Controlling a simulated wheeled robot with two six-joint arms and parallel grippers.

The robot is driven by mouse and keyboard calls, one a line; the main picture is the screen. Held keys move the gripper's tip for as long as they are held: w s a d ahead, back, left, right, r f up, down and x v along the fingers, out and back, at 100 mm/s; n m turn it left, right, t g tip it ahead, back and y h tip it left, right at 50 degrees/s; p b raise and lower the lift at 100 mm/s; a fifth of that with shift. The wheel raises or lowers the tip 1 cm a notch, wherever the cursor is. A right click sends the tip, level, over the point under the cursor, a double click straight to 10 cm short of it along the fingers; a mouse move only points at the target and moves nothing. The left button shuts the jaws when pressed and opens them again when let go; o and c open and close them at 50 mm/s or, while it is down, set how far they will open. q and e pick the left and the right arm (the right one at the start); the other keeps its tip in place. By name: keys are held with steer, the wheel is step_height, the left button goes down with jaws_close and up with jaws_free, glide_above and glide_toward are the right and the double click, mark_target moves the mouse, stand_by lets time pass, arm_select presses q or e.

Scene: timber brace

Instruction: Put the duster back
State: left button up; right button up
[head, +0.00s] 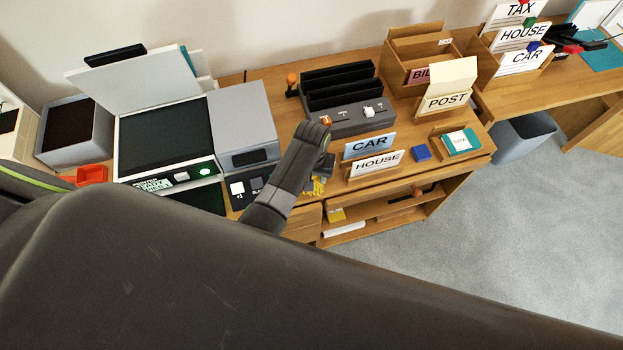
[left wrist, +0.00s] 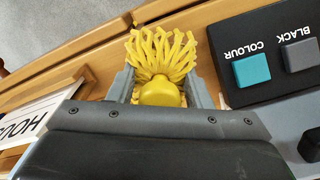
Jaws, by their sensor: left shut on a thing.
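The duster (left wrist: 162,62) has a bunch of yellow strands on a rounded yellow body. My left gripper (left wrist: 160,90) is shut on it, with one grey finger on each side in the left wrist view. In the head view, a little of the yellow duster (head: 316,187) shows below my left arm's end, near the desk's front edge between the printer's button panel and the CAR and HOUSE cards. My arm hides most of the gripper there. The left wrist view shows wooden edges beneath the duster. I cannot tell whether it touches them. My right gripper is not in view.
The printer (head: 165,135) and its button panel (head: 246,190) stand left of the gripper. The HOUSE card (head: 377,163), a blue block (head: 421,152) and a teal box (head: 461,142) stand right. A black-slotted sorter (head: 340,100) is behind. Open shelves (head: 385,215) lie below the desktop.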

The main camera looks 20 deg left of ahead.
arm_select(q)
steer(key=shift+f, duration=1.35)
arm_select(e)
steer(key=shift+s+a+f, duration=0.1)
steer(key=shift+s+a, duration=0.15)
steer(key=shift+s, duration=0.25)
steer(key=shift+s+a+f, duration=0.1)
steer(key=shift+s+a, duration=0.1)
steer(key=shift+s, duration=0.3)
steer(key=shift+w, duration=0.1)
arm_select(q)
steer(key=o, duration=0.9)
steer(key=shift+f, duration=0.1)
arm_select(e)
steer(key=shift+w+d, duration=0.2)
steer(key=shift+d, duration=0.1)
